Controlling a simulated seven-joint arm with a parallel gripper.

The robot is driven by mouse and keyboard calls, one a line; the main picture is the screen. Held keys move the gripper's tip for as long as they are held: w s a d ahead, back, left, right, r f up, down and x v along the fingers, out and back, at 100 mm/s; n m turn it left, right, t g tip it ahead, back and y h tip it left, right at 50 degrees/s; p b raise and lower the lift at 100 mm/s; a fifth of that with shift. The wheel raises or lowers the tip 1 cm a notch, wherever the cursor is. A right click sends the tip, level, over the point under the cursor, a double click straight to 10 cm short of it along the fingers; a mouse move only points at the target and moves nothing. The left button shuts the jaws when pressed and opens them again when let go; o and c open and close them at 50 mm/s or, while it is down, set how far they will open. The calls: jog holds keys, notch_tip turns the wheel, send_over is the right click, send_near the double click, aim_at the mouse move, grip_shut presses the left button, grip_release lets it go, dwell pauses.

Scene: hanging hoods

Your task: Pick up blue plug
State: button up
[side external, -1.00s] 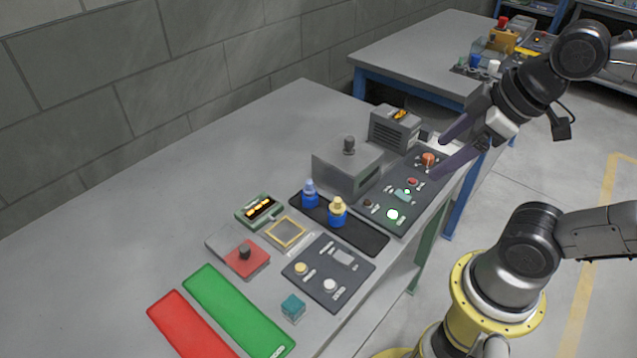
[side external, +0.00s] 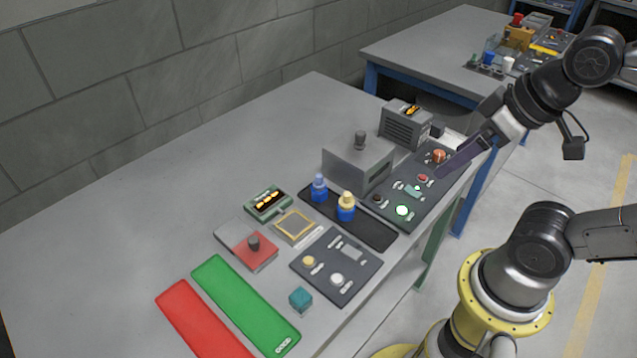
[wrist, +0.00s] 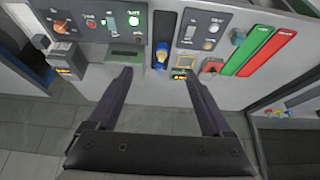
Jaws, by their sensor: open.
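Two blue pieces stand upright on a dark narrow strip (side external: 375,232) on the bench. The blue plug with a blue-grey top (side external: 319,188) is farther back; the blue piece with a yellow top (side external: 346,207) is nearer. In the wrist view, a blue and yellow piece (wrist: 161,56) shows ahead of my fingers; the two overlap there and are hard to tell apart. My gripper (side external: 443,171) is right of them, above the dark panel with buttons. Its fingers are spread wide and empty in the wrist view (wrist: 158,76).
A grey box with a knob (side external: 358,162) stands close behind the strip. A button panel (side external: 422,190) lies to its right and another (side external: 335,266) in front. Green (side external: 245,305) and red (side external: 200,320) plates lie at front left. The bench's back left is clear.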

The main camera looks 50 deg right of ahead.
dwell(0.4)
jog(key=c, duration=0.3)
